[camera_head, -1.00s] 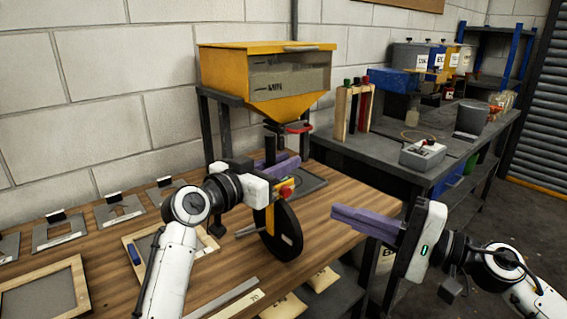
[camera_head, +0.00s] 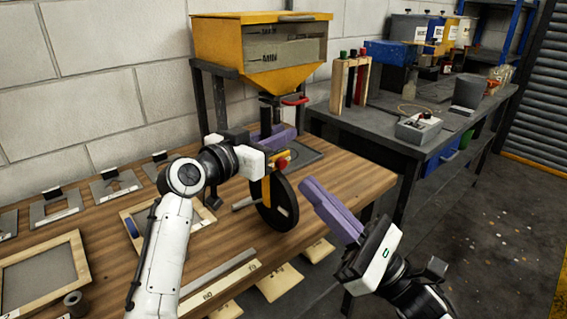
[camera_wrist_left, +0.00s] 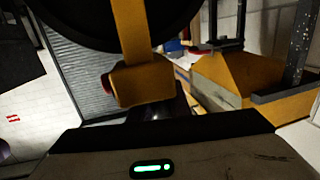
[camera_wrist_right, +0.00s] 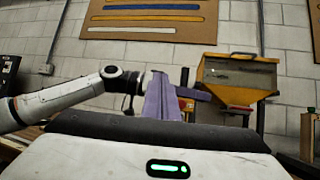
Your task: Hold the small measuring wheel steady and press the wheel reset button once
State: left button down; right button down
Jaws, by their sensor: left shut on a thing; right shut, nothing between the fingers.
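The small measuring wheel is a black disc (camera_head: 276,205) with a yellow bracket and stands upright on the wooden table. A red button (camera_head: 282,164) sits at the top of its bracket. In the left wrist view the yellow bracket (camera_wrist_left: 143,80) and part of the black disc fill the upper middle. My left gripper (camera_head: 268,145) is shut on the measuring wheel near its top; its fingertips are partly hidden. My right gripper (camera_head: 312,186) is shut and empty, its purple fingers together, just right of the wheel and apart from it. It also shows in the right wrist view (camera_wrist_right: 160,97).
A yellow hopper (camera_head: 262,50) stands behind the wheel on a dark frame. Stencil plates (camera_head: 115,187) and a wooden frame (camera_head: 40,270) lie at the left. A grey bench with a control box (camera_head: 418,127) is at the right. The floor at the lower right is open.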

aim_at(282, 164)
jog(key=shift+w+d+f+m+t+h, duration=0.1)
jog(key=shift+d+f+m+t+h, duration=0.35)
jog(key=shift+m+t+h, duration=2.5)
jog(key=shift+w+d+f+m+t+h, duration=0.1)
jog(key=shift+d+f+m+t+h, duration=0.4)
jog(key=shift+m+h, duration=2.8)
jog(key=shift+w+d+f+m+t+h, duration=0.1)
jog(key=shift+d+f+m+t+h, duration=0.85)
jog(key=shift+m, duration=4.7)
jog(key=shift+a+r+t+y, duration=0.4)
jog(key=shift+r+t, duration=0.1)
jog(key=shift+r, duration=0.15)
jog(key=w+a, duration=0.5)
jog(key=w, duration=0.2)
jog(key=shift+w+a, duration=0.3)
jog(key=shift+w, duration=0.05)
